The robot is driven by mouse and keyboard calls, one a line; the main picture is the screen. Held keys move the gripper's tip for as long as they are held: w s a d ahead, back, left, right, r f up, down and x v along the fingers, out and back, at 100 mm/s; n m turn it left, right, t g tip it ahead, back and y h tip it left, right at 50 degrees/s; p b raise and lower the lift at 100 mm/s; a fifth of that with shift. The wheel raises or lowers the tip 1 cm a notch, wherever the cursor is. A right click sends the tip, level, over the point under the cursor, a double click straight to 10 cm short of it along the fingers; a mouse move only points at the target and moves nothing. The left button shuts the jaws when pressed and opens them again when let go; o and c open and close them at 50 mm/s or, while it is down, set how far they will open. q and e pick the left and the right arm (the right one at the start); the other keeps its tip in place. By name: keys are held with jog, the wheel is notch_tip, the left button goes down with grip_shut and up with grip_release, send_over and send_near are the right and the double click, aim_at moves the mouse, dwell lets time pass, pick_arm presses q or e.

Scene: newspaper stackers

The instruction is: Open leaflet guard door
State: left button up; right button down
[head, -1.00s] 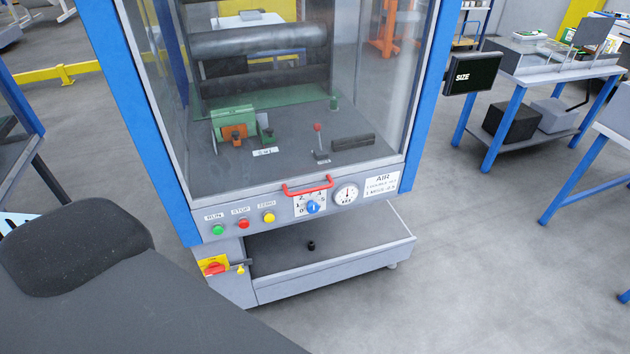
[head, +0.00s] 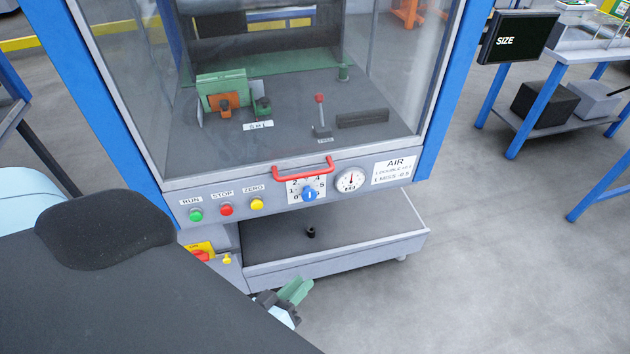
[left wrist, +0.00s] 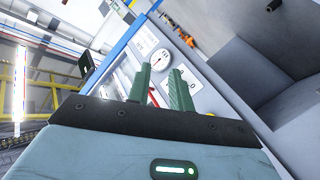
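The leaflet guard door (head: 232,172) is the clear front panel of the blue-framed machine, and it is down. Its red bar handle (head: 303,172) runs along the bottom edge. My left gripper (head: 297,290) shows at the bottom of the head view, below and in front of the handle, partly hidden by a dark part of my own body. In the left wrist view its green fingers (left wrist: 160,71) are apart with nothing held. A strip of red, likely the handle, shows between them beyond the tips. My right gripper is out of view.
Below the handle is a panel with buttons, a blue knob (head: 309,194) and a pressure gauge (head: 350,180). A grey open tray (head: 340,258) juts out underneath. A SIZE screen (head: 517,38) is at the right.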

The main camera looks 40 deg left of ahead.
pick_arm(q)
jog(key=w+a+r+n+t+y+b, duration=0.25)
jog(key=w+a+n+t, duration=0.2)
jog(key=w, duration=0.35)
jog(key=n+t+y+b, duration=0.2)
jog(key=n+y+b, duration=0.2)
jog(key=n+y, duration=0.55)
send_near(306, 173)
jog(key=w+a+r+h, duration=0.1)
jog(key=w+r, duration=0.1)
jog(key=x, duration=0.3)
jog(key=p+x, duration=0.1)
jog(key=x, duration=0.2)
jog(key=shift+a+f, duration=0.15)
jog(key=shift+f, duration=0.1)
jog(key=shift+w+a+r+g, duration=0.15)
jog(key=shift+w+g, duration=0.1)
jog(key=shift+w, duration=0.2)
grip_shut()
